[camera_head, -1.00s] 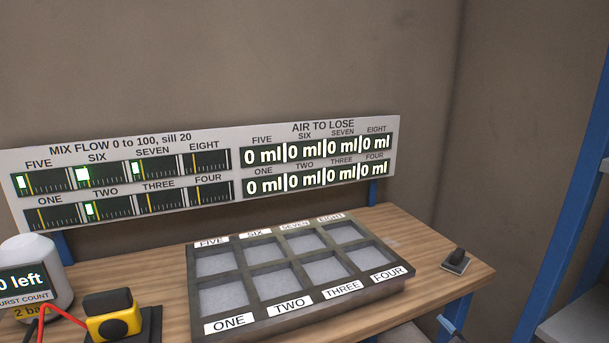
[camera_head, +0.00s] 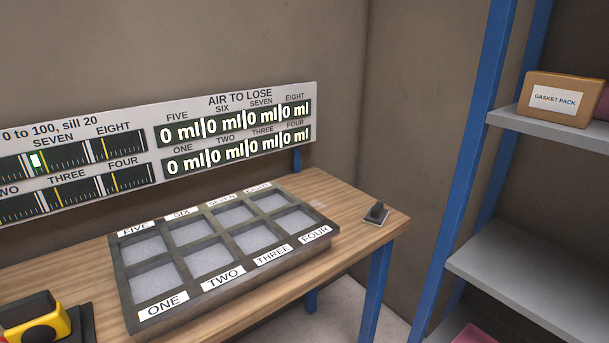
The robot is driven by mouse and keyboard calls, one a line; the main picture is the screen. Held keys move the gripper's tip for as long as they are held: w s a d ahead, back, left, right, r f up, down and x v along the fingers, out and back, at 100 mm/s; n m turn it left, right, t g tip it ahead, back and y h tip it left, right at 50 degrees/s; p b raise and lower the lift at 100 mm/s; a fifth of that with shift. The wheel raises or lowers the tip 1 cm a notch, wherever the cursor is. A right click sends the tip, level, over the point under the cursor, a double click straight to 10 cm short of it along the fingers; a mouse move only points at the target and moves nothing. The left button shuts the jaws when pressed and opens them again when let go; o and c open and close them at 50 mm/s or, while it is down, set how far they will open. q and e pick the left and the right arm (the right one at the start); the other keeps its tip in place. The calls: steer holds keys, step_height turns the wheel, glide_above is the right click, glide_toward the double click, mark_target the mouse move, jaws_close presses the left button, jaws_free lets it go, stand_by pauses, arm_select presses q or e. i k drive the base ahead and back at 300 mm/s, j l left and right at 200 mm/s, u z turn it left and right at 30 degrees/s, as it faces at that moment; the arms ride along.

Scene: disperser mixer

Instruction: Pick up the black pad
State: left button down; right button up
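A small black block (camera_head: 376,211) sits on a thin grey plate near the right end of the wooden bench. At the lower left, a yellow device (camera_head: 40,324) with a black top stands on a dark base (camera_head: 80,325), partly cut off by the picture edge. I cannot tell for sure which of these dark things is the black pad. Neither of my grippers shows in the head view.
A dark tray (camera_head: 240,287) with several labelled compartments lies on the bench (camera_head: 350,200) left of the black block. A display board (camera_head: 235,97) stands behind it. A blue-framed shelf (camera_head: 545,121) with a gasket pack box (camera_head: 558,98) is at right.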

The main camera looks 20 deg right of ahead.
mark_target(376, 216)
steer(key=k+l+z, duration=0.1)
steer(key=z, duration=0.7)
